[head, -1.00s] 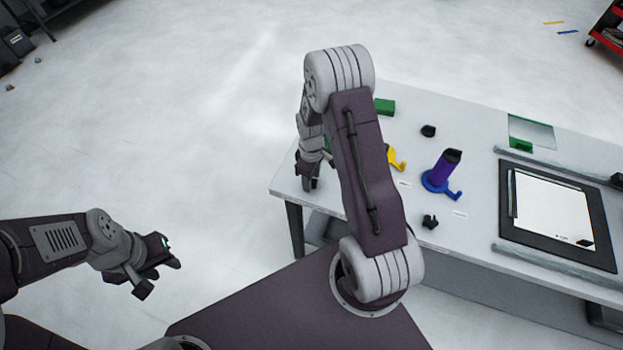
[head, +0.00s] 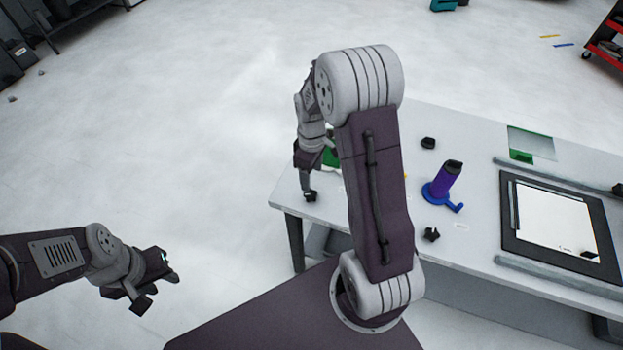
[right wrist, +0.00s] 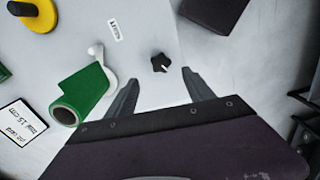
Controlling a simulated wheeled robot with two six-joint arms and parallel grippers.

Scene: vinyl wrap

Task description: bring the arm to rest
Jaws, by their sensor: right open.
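My right gripper (right wrist: 160,76) is open and empty over the left end of the table in the right wrist view. In the head view my right gripper (head: 308,175) hangs at the table's left edge, its fingers pointing down. A black star-shaped knob (right wrist: 160,62) lies on the table just beyond the fingertips; I see no contact. It also shows below the gripper in the head view (head: 310,196). My left gripper (head: 155,285) is at lower left, over the floor and away from the table; its jaw gap is unclear.
A green vinyl roll (right wrist: 80,95) lies left of the right gripper, beside a white hook (right wrist: 103,62). A purple roll stands on a blue holder (head: 440,185). A black-framed panel (head: 508,235) lies at the right. The floor (head: 180,150) left of the table is clear.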

